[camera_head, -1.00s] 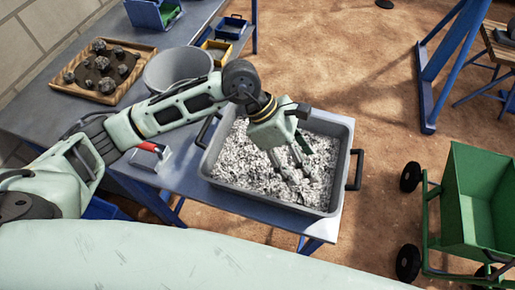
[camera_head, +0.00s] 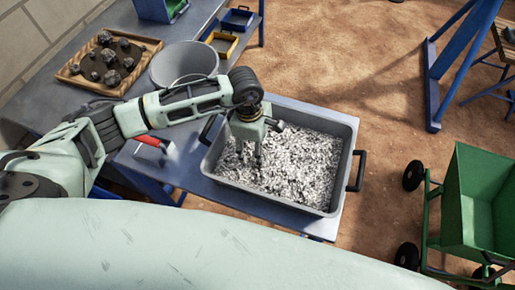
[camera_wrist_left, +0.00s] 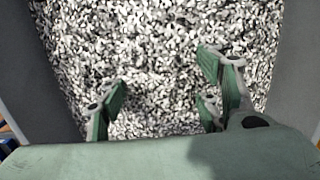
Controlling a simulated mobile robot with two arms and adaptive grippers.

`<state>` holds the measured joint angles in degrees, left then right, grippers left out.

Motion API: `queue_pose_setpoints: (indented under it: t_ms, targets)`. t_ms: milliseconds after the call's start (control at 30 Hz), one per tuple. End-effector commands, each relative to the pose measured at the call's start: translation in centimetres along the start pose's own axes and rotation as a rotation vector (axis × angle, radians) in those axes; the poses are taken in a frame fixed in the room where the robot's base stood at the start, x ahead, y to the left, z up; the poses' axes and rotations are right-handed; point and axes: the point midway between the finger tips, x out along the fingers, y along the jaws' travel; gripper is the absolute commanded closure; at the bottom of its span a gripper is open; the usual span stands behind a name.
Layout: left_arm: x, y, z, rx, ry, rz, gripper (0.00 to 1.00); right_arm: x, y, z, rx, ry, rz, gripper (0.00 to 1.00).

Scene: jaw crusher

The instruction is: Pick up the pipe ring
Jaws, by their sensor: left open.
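I cannot make out a pipe ring in either view. My left gripper (camera_head: 249,156) points down over the left part of a grey tray (camera_head: 268,203) filled with grey and white chips (camera_head: 300,165). In the left wrist view the fingers of my left gripper (camera_wrist_left: 160,88) are spread apart with only chips showing between them. I cannot tell whether the fingertips touch the chips. My right gripper is in neither view.
A grey bucket (camera_head: 183,66) and a wooden tray of dark rocks (camera_head: 108,60) stand on the bench behind. A red-handled tool (camera_head: 150,142) lies left of the grey tray. A green cart (camera_head: 480,205) stands on the floor at the right.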

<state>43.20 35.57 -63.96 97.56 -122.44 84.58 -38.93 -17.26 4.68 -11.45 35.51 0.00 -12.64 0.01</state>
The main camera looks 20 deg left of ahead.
Motion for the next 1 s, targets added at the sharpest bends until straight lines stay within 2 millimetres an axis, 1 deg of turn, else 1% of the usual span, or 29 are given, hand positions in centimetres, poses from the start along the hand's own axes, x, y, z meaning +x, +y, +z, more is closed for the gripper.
queue_pose_setpoints:
  t_ms: [100,267,800,833,1000]
  targets:
    - [0.35,-0.03,0.05,0.001,-0.001,0.0,0.41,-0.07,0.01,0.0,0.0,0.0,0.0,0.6]
    - [0.34,-0.01,0.04,0.001,-0.001,0.0,0.42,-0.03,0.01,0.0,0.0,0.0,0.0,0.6]
    - [0.29,0.02,0.04,0.0,-0.001,0.001,0.9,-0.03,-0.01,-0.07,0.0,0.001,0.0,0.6]
    - [0.28,0.02,0.04,0.0,-0.001,0.001,0.92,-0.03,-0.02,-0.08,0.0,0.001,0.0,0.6]
    - [0.23,0.05,0.06,0.0,-0.002,0.002,0.92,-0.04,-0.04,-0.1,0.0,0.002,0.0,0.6]
